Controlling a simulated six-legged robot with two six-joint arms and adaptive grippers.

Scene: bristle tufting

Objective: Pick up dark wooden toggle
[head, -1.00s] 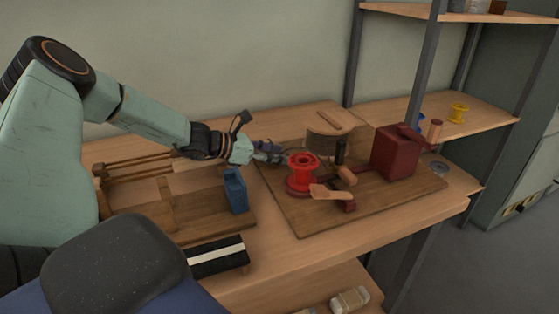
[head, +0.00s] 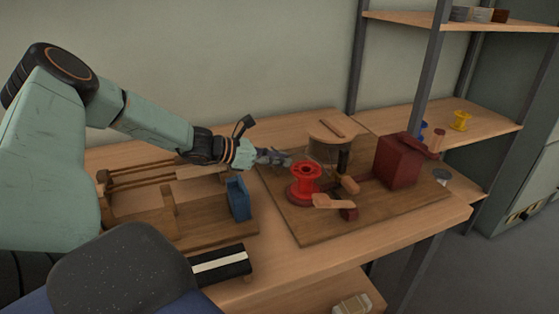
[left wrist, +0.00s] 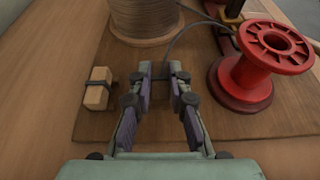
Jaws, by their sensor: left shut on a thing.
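My left gripper (left wrist: 160,76) is low over the dark wooden board (left wrist: 100,127), between the large wire drum and the red spool. It is shut on a small dark brown piece, the dark wooden toggle (left wrist: 161,91), which is mostly hidden between the fingers. A thin grey cord runs from the fingertips up and to the right. In the head view the left gripper (head: 284,159) reaches in from the left, behind the red spool, and the toggle cannot be made out. My right gripper is not in view.
A pale wooden toggle with a dark band (left wrist: 97,89) lies left of the gripper. The red spool (left wrist: 272,47) stands close on the right, the wire drum (left wrist: 145,18) ahead.

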